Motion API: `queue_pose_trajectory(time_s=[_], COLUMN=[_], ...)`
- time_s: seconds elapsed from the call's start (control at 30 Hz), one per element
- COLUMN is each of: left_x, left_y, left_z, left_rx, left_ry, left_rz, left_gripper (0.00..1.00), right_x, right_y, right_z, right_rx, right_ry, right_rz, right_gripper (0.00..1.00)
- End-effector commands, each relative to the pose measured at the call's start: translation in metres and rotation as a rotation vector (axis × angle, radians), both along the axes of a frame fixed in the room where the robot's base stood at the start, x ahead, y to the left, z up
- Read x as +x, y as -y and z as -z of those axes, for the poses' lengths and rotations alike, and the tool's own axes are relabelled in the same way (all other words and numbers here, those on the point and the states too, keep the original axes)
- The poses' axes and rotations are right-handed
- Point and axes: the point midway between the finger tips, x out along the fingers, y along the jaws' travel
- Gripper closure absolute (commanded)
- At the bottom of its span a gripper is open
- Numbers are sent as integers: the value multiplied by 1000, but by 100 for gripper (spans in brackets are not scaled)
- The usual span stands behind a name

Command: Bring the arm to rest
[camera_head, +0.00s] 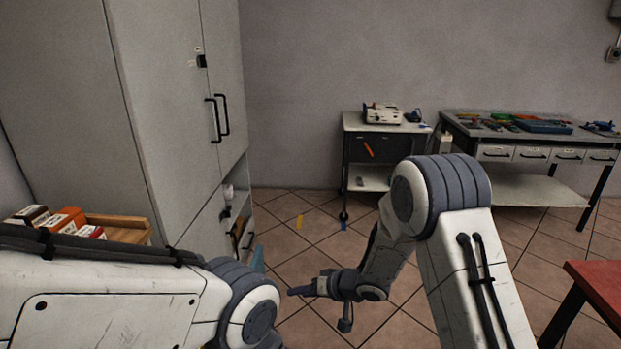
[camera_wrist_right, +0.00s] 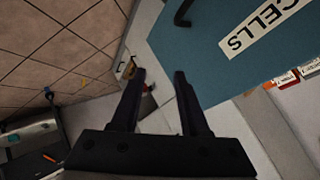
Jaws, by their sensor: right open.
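My right arm comes in from the right, bends at a grey-ringed joint and reaches down and left. Its gripper (camera_head: 296,290) is in the air over the tiled floor, in front of the tall cabinet (camera_head: 165,110). In the right wrist view the two dark fingers of the right gripper (camera_wrist_right: 159,78) stand apart with nothing held between them. My left arm enters from the left and bends near the bottom middle. Its gripper is out of the picture.
A blue panel labelled CELLS (camera_wrist_right: 230,50) is close to the right gripper in the wrist view. A wooden tray (camera_head: 118,222) with small boxes is at left. A red table (camera_head: 600,285) is at right. A cart (camera_head: 365,124) and workbench (camera_head: 540,190) stand at the back.

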Motion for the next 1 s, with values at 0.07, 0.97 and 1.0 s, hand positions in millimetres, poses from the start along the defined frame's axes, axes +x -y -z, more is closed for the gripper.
queue_pose_trajectory(time_s=[0.07, 0.97, 1.0], left_x=[0, 0, 0], left_y=[0, 0, 0], left_z=[0, -43, -53], left_rx=[0, -1, -1], left_ry=[0, 1, 1], left_rz=[0, 0, 0], left_gripper=[52, 52, 52], right_x=[-4, -334, -334], right_y=[2, 66, 66], right_z=[-32, -182, -192], right_rx=[-154, -732, -731], right_ry=[75, -318, -319], right_rz=[22, -419, -418], right_gripper=[55, 55, 55])
